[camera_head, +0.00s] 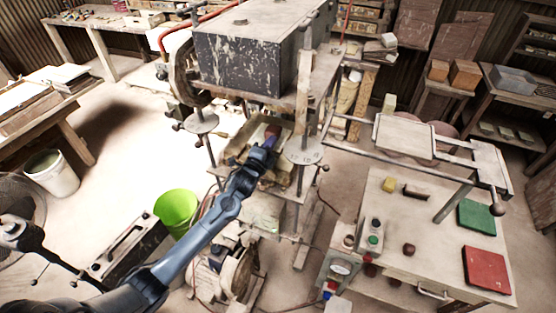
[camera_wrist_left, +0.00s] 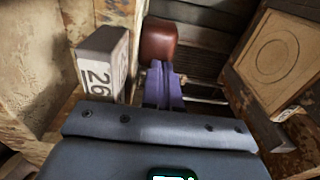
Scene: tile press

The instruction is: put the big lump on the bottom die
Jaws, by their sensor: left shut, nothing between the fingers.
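A reddish-brown lump (camera_head: 273,131) sits inside the press, at the end of my left arm. It also shows in the left wrist view (camera_wrist_left: 159,41), just beyond the fingertips. My left gripper (camera_head: 265,146) reaches into the press from the left; its purple fingers (camera_wrist_left: 163,80) are shut with nothing between them. The lump looks upright and apart from the fingers, though their tips overlap its lower edge in the picture. The surface under the lump is mostly hidden, so I cannot tell exactly how it lies on the bottom die. My right gripper is out of view.
In the left wrist view, a grey block marked 26 (camera_wrist_left: 103,60) stands left of the fingers and a wooden panel with a carved circle (camera_wrist_left: 274,52) is at right. Press posts surround the arm. A side table (camera_head: 435,220) holds a smaller brown lump (camera_head: 409,250) and coloured pads.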

